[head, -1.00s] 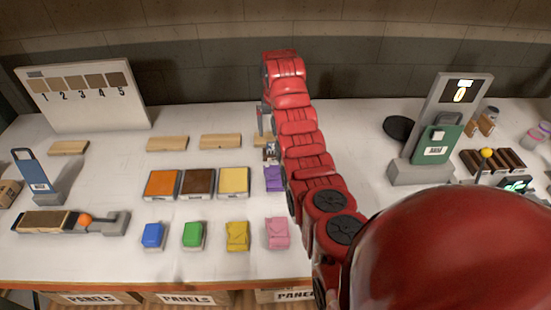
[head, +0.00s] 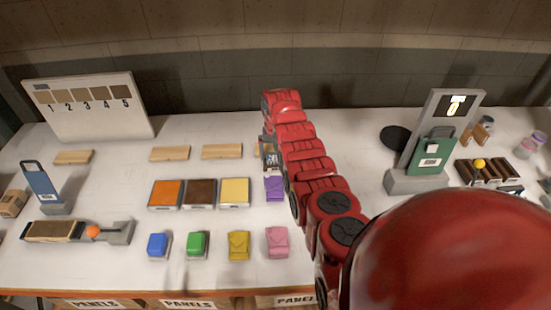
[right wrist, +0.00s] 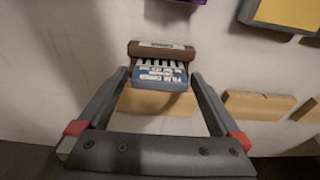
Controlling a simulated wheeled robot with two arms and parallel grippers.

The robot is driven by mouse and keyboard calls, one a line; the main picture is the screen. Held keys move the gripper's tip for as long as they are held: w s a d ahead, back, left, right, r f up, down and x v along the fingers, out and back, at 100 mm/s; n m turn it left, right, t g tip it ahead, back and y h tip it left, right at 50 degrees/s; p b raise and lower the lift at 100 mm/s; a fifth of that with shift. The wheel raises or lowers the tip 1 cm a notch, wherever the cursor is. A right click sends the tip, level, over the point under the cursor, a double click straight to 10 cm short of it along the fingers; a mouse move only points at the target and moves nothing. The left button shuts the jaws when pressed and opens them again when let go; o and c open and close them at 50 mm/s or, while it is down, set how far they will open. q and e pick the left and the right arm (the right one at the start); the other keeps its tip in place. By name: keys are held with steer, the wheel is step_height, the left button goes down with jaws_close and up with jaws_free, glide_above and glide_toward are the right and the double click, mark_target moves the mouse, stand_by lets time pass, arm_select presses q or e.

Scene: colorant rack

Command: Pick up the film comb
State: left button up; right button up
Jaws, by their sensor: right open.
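The film comb (right wrist: 160,75) is a small block with a blue lettered face, pale teeth and a brown labelled back part. In the right wrist view it lies between the fingertips of my right gripper (right wrist: 160,78), which is open with a gap at either side of it. In the head view the comb (head: 270,157) is partly hidden beside my right arm, just behind a purple packet (head: 274,188). My right gripper (head: 267,142) is mostly hidden there by its own wrist. My left gripper is out of view.
A tan wooden block (right wrist: 157,102) lies under or behind the comb. Orange, brown and yellow tiles (head: 234,193) lie to the left, with coloured packets (head: 238,245) in front. A grey stand (head: 415,178) with a green card is at right. Bare table surrounds the tan blocks (head: 221,151).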

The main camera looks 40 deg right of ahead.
steer(key=c, duration=1.2)
steer(key=shift+r, duration=0.1)
